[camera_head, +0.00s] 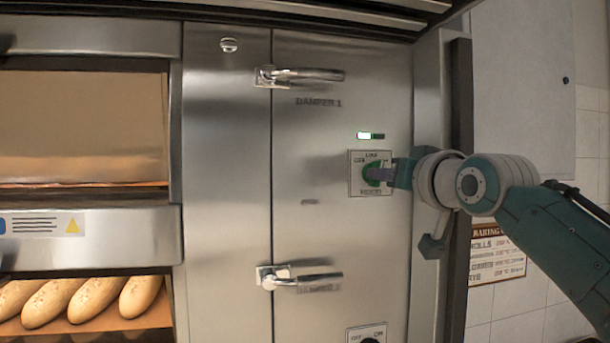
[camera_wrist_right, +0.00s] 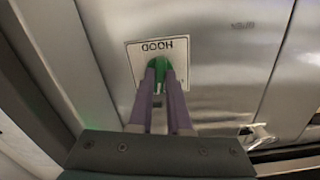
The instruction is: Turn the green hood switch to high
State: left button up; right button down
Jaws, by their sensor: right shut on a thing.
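The green hood switch (camera_head: 371,174) sits on a white plate lettered HOOD (camera_head: 357,188) on the steel panel. The plate's upper lettering includes LOW; the rest is too small to read surely. My right gripper (camera_head: 382,174) reaches in from the right and its fingers are at the switch. In the right wrist view, the two purple fingers of the gripper (camera_wrist_right: 162,80) are shut on the green switch (camera_wrist_right: 158,70), one on each side. The fingers partly hide the switch, so its exact setting is hard to tell. My left gripper is not in view.
A small green-lit indicator (camera_head: 370,135) is above the plate. The damper 1 handle (camera_head: 305,76) is above left and another damper handle (camera_head: 305,279) is below. A second switch plate (camera_head: 366,334) is at the bottom edge. Loaves (camera_head: 92,298) lie in the lower left oven.

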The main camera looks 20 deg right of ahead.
jog(key=m+p, duration=0.1)
jog(key=m, duration=0.5)
jog(key=shift+m, duration=0.3)
dwell(0.4)
jog(key=c, duration=0.9)
grip_release()
jog(key=shift+o, duration=0.2)
jog(key=shift+s, duration=0.1)
jog(key=s+b, duration=0.4)
jog(key=s, duration=0.5)
jog(key=shift+s+a+b, duration=0.35)
jog(key=shift+b, duration=0.05)
